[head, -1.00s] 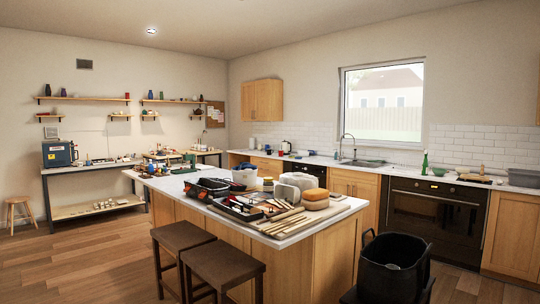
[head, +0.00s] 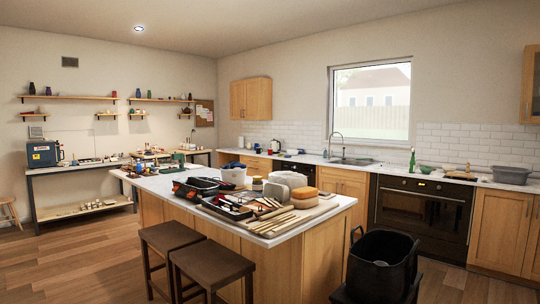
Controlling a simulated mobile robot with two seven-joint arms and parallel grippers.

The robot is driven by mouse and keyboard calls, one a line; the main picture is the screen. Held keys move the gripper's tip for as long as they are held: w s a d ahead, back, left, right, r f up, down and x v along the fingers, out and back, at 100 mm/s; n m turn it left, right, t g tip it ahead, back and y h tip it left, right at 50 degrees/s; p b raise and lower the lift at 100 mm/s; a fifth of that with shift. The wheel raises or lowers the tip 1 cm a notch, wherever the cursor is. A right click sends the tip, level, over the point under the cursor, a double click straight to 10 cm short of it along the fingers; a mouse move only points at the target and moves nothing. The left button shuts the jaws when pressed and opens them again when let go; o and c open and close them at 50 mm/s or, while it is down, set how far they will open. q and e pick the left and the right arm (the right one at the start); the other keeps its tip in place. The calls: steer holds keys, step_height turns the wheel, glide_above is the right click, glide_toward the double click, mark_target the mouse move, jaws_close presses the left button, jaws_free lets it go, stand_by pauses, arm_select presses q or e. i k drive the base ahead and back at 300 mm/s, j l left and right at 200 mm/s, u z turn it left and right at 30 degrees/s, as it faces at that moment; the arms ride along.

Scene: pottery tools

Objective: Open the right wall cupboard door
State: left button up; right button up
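A wooden wall cupboard (head: 532,88) shows at the right edge of the head view, above the white tiles. It is cut off by the frame edge, and its visible front looks shut. Another wooden wall cupboard (head: 251,99) with two door fronts hangs left of the window, and it looks shut too. Neither of my grippers shows in the head view.
An island (head: 290,240) crowded with tools stands in the middle, with two dark stools (head: 211,262) in front. A black bin (head: 380,262) stands at its right end. The oven (head: 422,216) and a counter line the back wall. Wooden floor is open at left.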

mark_target(251, 87)
steer(key=i+j+u, duration=0.7)
steer(key=i+u, duration=0.75)
steer(key=i, duration=1.75)
steer(key=i+z, duration=0.1)
steer(key=i, duration=0.4)
steer(key=i+j+z, duration=0.1)
steer(key=i, duration=0.45)
steer(key=i+j+z, duration=0.1)
steer(key=i+j, duration=0.15)
steer(key=i, duration=0.25)
steer(key=i+l, duration=0.1)
steer(key=i, duration=0.7)
steer(key=i+l, duration=0.1)
steer(key=i, duration=0.65)
steer(key=i+z, duration=0.1)
steer(key=i, duration=0.7)
steer(key=i+j+z, duration=0.15)
steer(key=i, duration=0.6)
steer(key=i+l, duration=0.1)
steer(key=i, duration=0.7)
steer(key=i+l, duration=0.1)
steer(key=i, duration=0.7)
